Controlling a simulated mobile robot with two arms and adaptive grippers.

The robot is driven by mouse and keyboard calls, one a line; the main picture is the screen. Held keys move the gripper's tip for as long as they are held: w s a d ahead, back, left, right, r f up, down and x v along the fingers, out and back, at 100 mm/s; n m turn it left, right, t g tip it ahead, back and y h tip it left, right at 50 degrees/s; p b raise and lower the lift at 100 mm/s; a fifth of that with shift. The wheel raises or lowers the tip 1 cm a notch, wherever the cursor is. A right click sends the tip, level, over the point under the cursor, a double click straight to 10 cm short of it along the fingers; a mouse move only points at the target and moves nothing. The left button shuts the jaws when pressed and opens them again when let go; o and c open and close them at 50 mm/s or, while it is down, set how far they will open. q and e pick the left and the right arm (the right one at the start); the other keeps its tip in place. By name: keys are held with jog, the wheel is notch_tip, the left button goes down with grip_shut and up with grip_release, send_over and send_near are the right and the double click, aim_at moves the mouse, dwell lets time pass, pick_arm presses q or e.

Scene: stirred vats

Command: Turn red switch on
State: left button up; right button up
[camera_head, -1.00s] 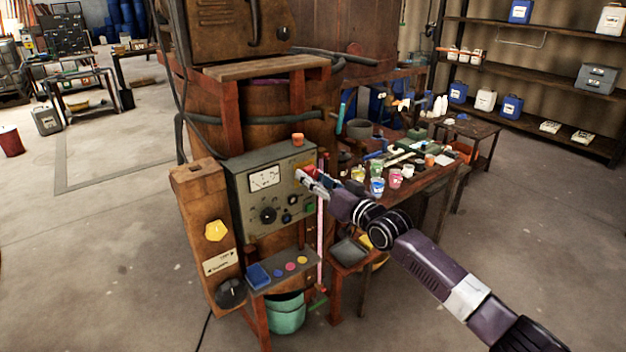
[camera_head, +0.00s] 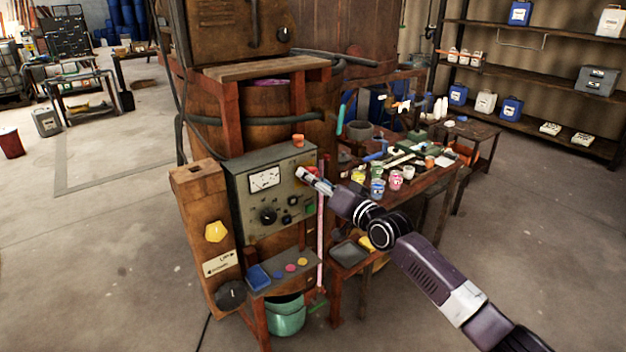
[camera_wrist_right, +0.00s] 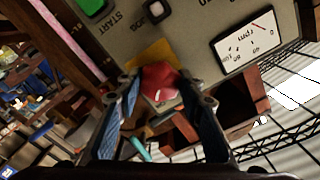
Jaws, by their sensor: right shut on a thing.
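The grey control box (camera_head: 243,205) with a dial meter (camera_head: 264,179) and a black knob stands against the wooden vat. In the right wrist view the red switch (camera_wrist_right: 160,83) is a red knob on a yellow plate (camera_wrist_right: 150,57) on the box face. My right gripper (camera_head: 304,173) is at the upper right of the box face. Its two fingers (camera_wrist_right: 160,100) lie on both sides of the red switch and are shut on it. In the head view the gripper covers most of the switch. My left gripper is not in view.
A green START button (camera_wrist_right: 92,8) is beside the switch. An orange jar (camera_head: 298,140) stands on top of the box. To the right is a table crowded with paint cups (camera_head: 377,187). Open floor lies left.

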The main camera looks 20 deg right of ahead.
jog(key=o, duration=1.2)
jog(key=shift+c, duration=0.2)
jog(key=v, duration=1.2)
